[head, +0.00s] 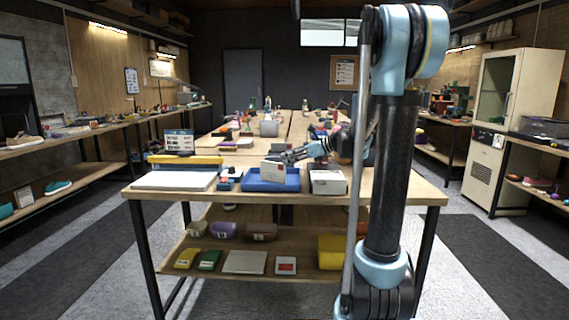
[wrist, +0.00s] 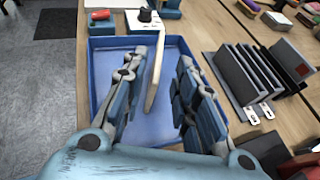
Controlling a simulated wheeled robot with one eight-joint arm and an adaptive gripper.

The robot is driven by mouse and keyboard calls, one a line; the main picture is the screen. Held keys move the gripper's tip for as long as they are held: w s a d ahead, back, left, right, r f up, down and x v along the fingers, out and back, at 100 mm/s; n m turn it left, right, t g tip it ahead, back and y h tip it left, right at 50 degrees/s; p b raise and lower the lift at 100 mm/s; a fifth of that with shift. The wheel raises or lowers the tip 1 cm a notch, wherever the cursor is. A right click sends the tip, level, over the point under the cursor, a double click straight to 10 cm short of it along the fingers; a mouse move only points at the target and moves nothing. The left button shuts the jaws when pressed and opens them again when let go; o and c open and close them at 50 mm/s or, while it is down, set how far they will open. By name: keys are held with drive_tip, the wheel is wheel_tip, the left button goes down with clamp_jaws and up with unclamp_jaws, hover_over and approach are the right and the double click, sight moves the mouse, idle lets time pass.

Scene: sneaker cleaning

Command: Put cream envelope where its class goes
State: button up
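The cream envelope (head: 272,171) stands roughly on edge at the blue tray (head: 270,186) on the near table. In the wrist view the envelope (wrist: 156,72) is a thin pale slab seen nearly edge-on above the floor of the blue tray (wrist: 88,95). My gripper (wrist: 160,65) is open over the tray, with one finger on each side of the envelope and gaps showing beside it. In the head view my gripper (head: 274,157) is just behind and above the envelope. Whether the envelope rests on the tray floor is hard to tell.
In the wrist view a dark slotted rack (wrist: 240,80) stands right of the tray. A white box (head: 328,184) is right of the tray and a white board (head: 175,180) left of it. A lower shelf (head: 215,268) holds bins and colored pads.

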drive_tip(key=s+d+f+n+g+h, duration=0.1)
drive_tip(key=s+d+f+n+h, duration=0.2)
drive_tip(key=s, duration=0.4)
drive_tip(key=s+d+f+n+h, duration=0.1)
drive_tip(key=s+f+n, duration=0.2)
drive_tip(key=s+n, duration=0.3)
drive_tip(key=s+d+f+n+g+h, duration=0.1)
drive_tip(key=s+d+f+n+h, duration=0.15)
drive_tip(key=s, duration=0.65)
drive_tip(key=s+d+f+n+h, duration=0.2)
drive_tip(key=s+d+f+n, duration=0.3)
drive_tip(key=s, duration=0.3)
drive_tip(key=s+d+f+n+g+h, duration=0.1)
drive_tip(key=s+d+f+n+h, duration=0.2)
drive_tip(key=s+d+f+n, duration=0.3)
drive_tip(key=shift+s+d+f+h, duration=0.4)
drive_tip(key=shift+s+d, duration=0.15)
drive_tip(key=shift+s, duration=0.35)
drive_tip(key=shift+n, duration=0.25)
